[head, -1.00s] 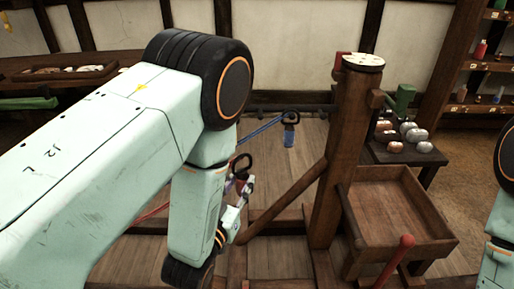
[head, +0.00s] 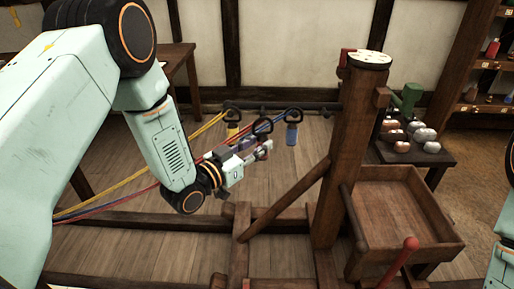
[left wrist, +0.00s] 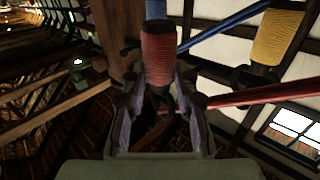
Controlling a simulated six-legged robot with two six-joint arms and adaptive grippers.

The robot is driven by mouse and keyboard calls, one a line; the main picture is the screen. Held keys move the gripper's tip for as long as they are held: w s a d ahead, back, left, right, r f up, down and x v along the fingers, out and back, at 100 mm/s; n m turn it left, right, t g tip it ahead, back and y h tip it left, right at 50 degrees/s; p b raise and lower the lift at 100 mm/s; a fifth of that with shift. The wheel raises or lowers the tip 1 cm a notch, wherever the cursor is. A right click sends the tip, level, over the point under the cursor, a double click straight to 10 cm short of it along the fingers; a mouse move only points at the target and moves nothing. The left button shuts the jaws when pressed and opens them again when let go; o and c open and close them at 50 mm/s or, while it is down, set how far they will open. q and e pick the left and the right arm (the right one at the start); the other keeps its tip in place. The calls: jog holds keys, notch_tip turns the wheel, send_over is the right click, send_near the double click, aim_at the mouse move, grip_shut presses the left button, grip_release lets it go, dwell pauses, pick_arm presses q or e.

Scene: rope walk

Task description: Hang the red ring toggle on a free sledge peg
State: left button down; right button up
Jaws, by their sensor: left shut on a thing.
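My left gripper (head: 250,156) is shut on the red toggle (left wrist: 158,58), whose wrapped body stands between the fingers in the left wrist view. In the head view the fingers mostly hide it, and a black ring (head: 262,126) rises above them, near the sledge bar (head: 315,106). I cannot tell whether this ring touches a peg. The yellow toggle (head: 233,130) hangs from the bar to its left, and the blue toggle (head: 291,135) hangs to its right. Both also show in the left wrist view, yellow (left wrist: 278,36) and blue (left wrist: 156,9). My right gripper is out of view.
A wooden post (head: 344,160) with a slanted brace (head: 285,200) stands right of the gripper. An open wooden tray (head: 440,240) and a red-knobbed lever (head: 405,250) are beside it. Coloured ropes (head: 130,185) run to the left. Floor beams lie below.

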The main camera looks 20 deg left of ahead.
pick_arm(q)
jog(key=shift+w+a+f+b, duration=0.1)
jog(key=shift+w+a+b, duration=0.1)
jog(key=shift+w, duration=0.4)
jog(key=shift+w+a+f+b, duration=0.1)
jog(key=shift+w+b, duration=0.1)
jog(key=shift+w, duration=0.4)
jog(key=w, duration=0.1)
jog(key=w+b, duration=0.1)
jog(key=w, duration=0.1)
jog(key=shift+a+f, duration=0.1)
jog(key=shift+a, duration=0.3)
jog(key=shift+w+a+f+b, duration=0.15)
jog(key=shift+w+a+b, duration=0.05)
jog(key=shift+w+b, duration=0.25)
jog(key=shift+w+a+f+b, duration=0.2)
jog(key=shift+w+b, duration=0.15)
jog(key=shift+w, duration=0.2)
jog(key=shift+w+a+f+b, duration=0.15)
jog(key=shift+w+b, duration=0.25)
jog(key=shift+w, duration=0.1)
jog(key=c, duration=1)
grip_release()
